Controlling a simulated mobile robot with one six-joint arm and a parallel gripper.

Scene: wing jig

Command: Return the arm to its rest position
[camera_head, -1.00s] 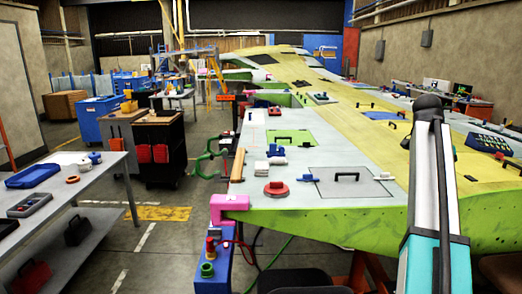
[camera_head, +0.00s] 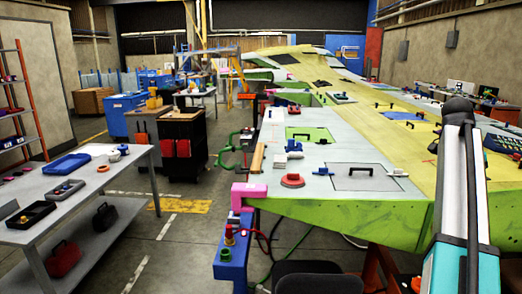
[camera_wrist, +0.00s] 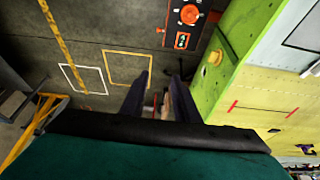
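My arm (camera_head: 460,190) stands at the right of the head view, with a black joint on top, pale links and a teal lower part. Its gripper is not visible there. In the wrist view, my gripper (camera_wrist: 160,85) shows as two dark fingers with a gap between them, pointing down over the grey floor. No held object can be made out in the gap. The green and yellow wing (camera_wrist: 250,95) is to the right of the fingers, apart from them.
The long wing jig (camera_head: 330,205) fills the right of the head view. A grey bench (camera_head: 110,172) with trays stands at the left. Dark carts (camera_head: 183,150) stand behind the open aisle (camera_head: 165,240). A yellow frame (camera_wrist: 35,125) is at the wrist view's left.

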